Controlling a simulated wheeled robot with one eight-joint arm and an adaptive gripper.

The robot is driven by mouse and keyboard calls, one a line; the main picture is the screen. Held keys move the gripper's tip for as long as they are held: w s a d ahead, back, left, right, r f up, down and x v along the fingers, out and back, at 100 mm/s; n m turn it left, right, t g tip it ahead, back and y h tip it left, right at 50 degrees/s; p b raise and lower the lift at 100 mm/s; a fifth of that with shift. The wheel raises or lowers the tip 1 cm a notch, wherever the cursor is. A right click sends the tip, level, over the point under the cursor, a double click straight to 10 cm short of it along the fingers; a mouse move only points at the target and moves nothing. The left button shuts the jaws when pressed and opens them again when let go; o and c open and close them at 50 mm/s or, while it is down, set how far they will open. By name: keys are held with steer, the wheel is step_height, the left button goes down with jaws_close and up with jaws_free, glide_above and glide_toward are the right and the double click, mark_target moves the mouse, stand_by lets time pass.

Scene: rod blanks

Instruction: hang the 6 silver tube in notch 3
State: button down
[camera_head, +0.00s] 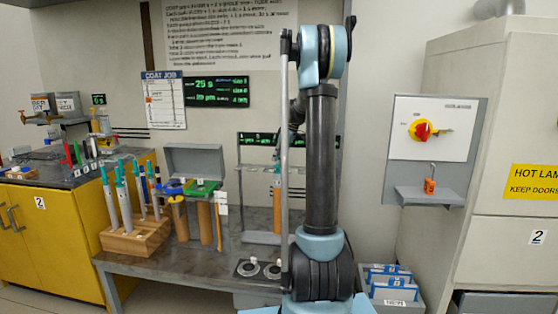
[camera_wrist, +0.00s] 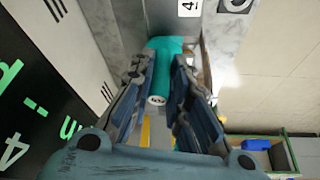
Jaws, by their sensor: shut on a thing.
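In the wrist view my gripper (camera_wrist: 161,78) is shut on a teal piece (camera_wrist: 165,45) with a round pale end (camera_wrist: 157,100) between the fingers. Its shaft and number are hidden. In the head view my arm hides the gripper. Silver tubes with teal tops (camera_head: 124,203) stand in a wooden block (camera_head: 136,238) at the left of the bench; their numbers are too small to read. A grey rack with a horizontal ledge (camera_head: 256,168) stands behind my arm. An orange-brown cylinder (camera_head: 277,190) with teal at its top shows at this ledge. I cannot tell which notch is notch 3.
A grey box with a green tray (camera_head: 202,187) and brown cylinders (camera_head: 180,218) stand mid-bench. Two round fittings (camera_head: 250,268) sit at the bench front. Right are a wall switch panel (camera_head: 433,130), its small shelf (camera_head: 428,196), a bin of blue frames (camera_head: 390,285) and a large cabinet (camera_head: 500,240).

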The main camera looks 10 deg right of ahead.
steer(key=shift+f, duration=0.4)
stand_by(0.5)
steer(key=c, duration=1.4)
jaws_free()
steer(key=shift+c, duration=0.2)
steer(key=shift+r, duration=0.1)
